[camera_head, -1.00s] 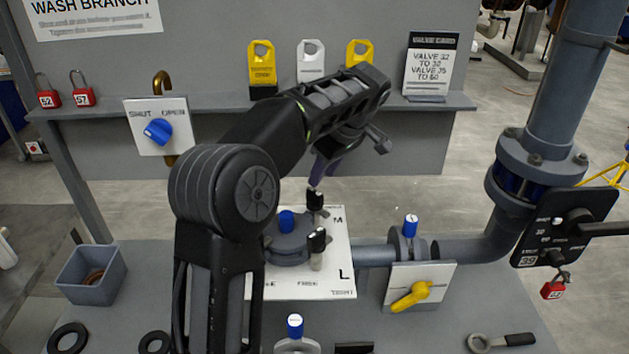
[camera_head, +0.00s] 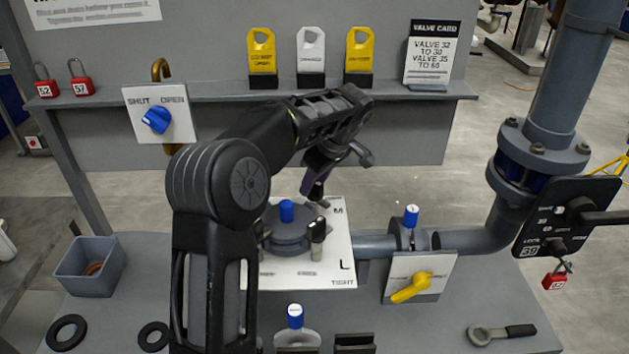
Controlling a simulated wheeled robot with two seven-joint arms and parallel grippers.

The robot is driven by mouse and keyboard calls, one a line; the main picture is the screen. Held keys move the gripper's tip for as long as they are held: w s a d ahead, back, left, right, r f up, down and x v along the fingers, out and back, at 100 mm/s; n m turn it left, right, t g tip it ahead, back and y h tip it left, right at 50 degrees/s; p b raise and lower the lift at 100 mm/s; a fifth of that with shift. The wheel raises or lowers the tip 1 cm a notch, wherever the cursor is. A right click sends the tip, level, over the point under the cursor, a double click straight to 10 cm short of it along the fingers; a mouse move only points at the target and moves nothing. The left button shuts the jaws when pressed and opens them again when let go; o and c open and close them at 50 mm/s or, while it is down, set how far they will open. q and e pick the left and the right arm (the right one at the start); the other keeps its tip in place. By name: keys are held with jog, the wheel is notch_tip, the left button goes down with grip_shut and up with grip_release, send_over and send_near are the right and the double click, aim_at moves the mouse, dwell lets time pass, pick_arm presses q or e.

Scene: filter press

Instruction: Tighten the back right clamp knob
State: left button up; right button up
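The grey round filter housing (camera_head: 288,232) with a blue cap (camera_head: 287,210) sits on a white plate (camera_head: 335,270) lettered M, L and TIGHT. A black clamp knob (camera_head: 317,231) stands at its front right. My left gripper (camera_head: 318,195) comes down from above, pointing at the back right of the housing, where the back right knob is. Its fingers cover that knob, so I cannot tell whether they are shut on it or only around it. A dark knob at the left of the housing is largely behind my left arm. My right gripper is out of view.
A pipe with a blue-topped valve (camera_head: 411,217) and a yellow handle (camera_head: 411,288) lies to the right. A grey bin (camera_head: 90,268) and black rings (camera_head: 66,332) are at left. A wrench (camera_head: 500,334) lies front right. A shelf with tags (camera_head: 311,50) runs behind.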

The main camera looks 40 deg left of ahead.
pick_arm(q)
grip_shut()
dwell(0.4)
